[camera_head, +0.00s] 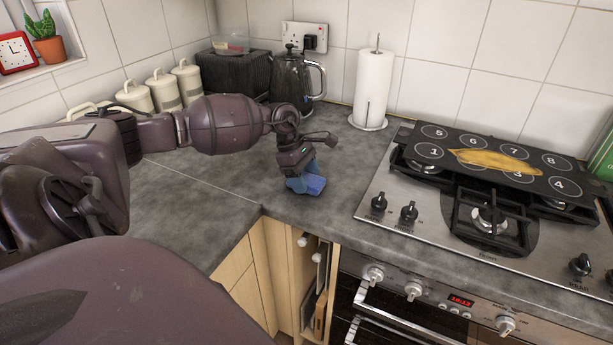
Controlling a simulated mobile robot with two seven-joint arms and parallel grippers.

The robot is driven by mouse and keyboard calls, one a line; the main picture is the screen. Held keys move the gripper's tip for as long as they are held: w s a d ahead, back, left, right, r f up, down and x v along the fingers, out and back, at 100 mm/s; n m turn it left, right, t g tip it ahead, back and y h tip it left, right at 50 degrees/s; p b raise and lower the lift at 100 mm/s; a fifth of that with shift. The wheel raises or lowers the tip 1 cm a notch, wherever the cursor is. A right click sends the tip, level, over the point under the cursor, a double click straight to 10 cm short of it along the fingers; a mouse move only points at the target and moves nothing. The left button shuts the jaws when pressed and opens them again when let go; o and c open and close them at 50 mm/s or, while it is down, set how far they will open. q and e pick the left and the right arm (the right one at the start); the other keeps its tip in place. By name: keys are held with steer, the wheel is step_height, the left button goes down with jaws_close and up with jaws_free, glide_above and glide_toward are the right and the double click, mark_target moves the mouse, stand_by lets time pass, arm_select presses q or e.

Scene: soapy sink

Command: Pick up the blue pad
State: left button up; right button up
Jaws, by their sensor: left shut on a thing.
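The blue pad (313,185) is at the inner corner of the grey worktop, left of the hob. My left gripper (300,180) reaches in from the left, points down and is shut on the pad. The gripper covers part of the pad. I cannot tell whether the pad touches the worktop or is just above it. My right gripper is not in view.
A hob (480,235) with a numbered black board (457,143) and yellow cloth (495,161) stands to the right. A paper towel roll (373,85), kettle (291,78) and cream canisters (160,90) stand behind. Worktop beside the gripper is clear.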

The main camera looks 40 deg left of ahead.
mark_target(305, 178)
arm_select(q)
steer(key=shift+c, duration=0.2)
steer(key=shift+r, duration=0.4)
step_height(305, 178, up, 20)
steer(key=shift+f, duration=0.25)
